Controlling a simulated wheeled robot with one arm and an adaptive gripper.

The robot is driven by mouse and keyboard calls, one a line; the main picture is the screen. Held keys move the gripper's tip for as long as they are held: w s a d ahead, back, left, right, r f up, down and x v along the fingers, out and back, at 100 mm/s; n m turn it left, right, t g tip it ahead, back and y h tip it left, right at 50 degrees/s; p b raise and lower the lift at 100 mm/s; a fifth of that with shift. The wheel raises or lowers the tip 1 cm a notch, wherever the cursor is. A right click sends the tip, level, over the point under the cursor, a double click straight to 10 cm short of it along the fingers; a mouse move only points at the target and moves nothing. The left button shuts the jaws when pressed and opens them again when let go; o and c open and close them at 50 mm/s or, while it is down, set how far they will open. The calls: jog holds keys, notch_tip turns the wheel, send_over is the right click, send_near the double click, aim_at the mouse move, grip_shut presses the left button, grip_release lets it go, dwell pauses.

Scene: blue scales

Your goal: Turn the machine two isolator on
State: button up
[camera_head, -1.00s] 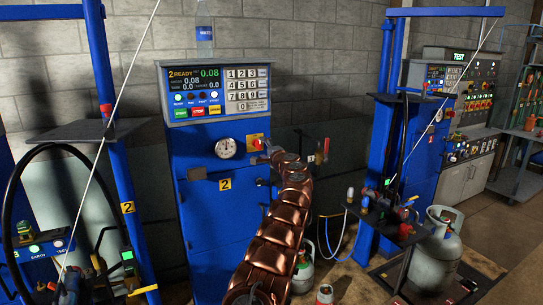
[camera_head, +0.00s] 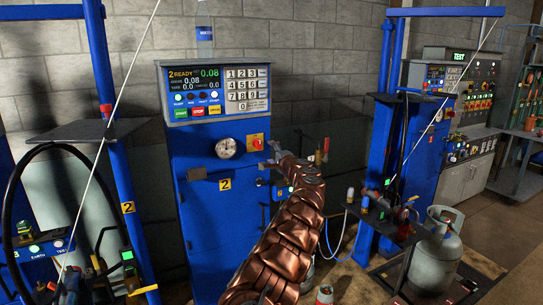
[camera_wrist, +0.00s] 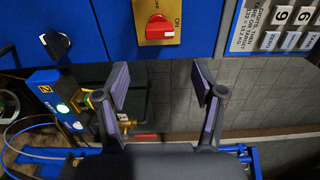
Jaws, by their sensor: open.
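The machine two isolator is a red knob (camera_head: 257,144) on a yellow plate, on the front of the blue machine (camera_head: 207,255) marked 2. In the wrist view the red knob (camera_wrist: 160,27) is at the top centre, with sideways "ON" lettering on the plate beside it. Whether it is set on or off I cannot tell. My gripper (camera_wrist: 162,86) is open and empty, its two fingers spread below the knob in the wrist view and apart from it. In the head view my gripper (camera_head: 273,152) is just right of the plate, at about the knob's height.
A round gauge (camera_head: 227,148) is left of the isolator, and a keypad and display panel (camera_head: 215,92) are above. A red-handled valve (camera_head: 324,152) is right of my gripper. Another blue machine (camera_head: 427,150) stands farther right, with a gas cylinder (camera_head: 436,248) before it.

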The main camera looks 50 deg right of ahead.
jog(key=shift+s+a, duration=0.3)
jog(key=shift+a, duration=0.1)
jog(key=shift+a, duration=0.1)
dwell(0.6)
